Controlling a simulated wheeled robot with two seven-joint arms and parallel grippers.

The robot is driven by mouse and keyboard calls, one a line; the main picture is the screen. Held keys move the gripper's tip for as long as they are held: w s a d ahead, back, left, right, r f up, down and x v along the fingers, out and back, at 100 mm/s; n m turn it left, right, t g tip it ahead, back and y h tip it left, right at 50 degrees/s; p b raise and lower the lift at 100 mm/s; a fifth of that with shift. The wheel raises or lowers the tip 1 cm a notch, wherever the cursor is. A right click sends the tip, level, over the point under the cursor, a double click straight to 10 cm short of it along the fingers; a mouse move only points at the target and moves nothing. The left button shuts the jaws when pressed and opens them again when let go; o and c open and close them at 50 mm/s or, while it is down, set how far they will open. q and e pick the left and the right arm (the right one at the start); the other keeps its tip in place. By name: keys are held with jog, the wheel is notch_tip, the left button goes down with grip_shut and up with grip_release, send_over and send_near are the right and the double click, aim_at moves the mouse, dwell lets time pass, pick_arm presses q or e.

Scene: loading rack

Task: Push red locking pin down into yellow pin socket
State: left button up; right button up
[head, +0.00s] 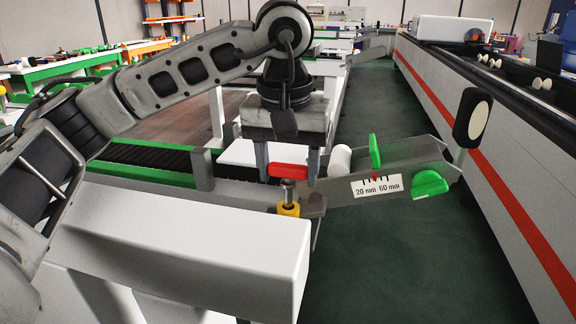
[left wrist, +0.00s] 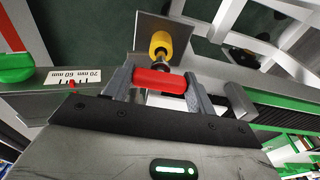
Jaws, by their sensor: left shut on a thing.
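The red locking pin (head: 288,171) has a red crossbar handle on top and a metal shaft below it. The left gripper (head: 290,172) is shut on the red handle, with one finger at each end. The yellow pin socket (head: 288,209) is right under the handle, at the end of the white beam. The metal shaft shows between the handle and the socket, and its lower end is hidden. In the left wrist view the red handle (left wrist: 160,81) lies between the fingers, with the yellow socket (left wrist: 161,44) just beyond it. The right gripper is not in view.
A metal chute with a 20 mm–60 mm scale (head: 377,187) and green knobs (head: 430,184) stands right of the socket. A white cylinder (head: 340,160) is beside it. A green-edged conveyor (head: 150,156) runs behind. The white beam (head: 180,240) is in front. Dark floor is clear at right.

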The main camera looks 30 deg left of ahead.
aim_at(289, 180)
pick_arm(q)
jog(key=shift+f, duration=0.25)
jog(key=shift+f+b, duration=0.6)
jog(key=shift+b, duration=0.05)
dwell(0.6)
jog(key=shift+d+f+b, duration=0.1)
jog(key=shift+f+b, duration=0.5)
jog(key=shift+f, duration=0.05)
jog(key=shift+d+f+b, duration=0.1)
jog(key=shift+f+b, duration=0.35)
jog(key=shift+f, duration=0.05)
dwell(0.8)
jog(key=o, duration=1.1)
notch_tip(289, 180, up, 12)
jog(key=s+p, duration=0.1)
jog(key=p, duration=0.6)
jog(key=shift+s+f+t+p, duration=0.2)
jog(key=shift+f+t+p, duration=0.1)
jog(key=shift+t, duration=0.1)
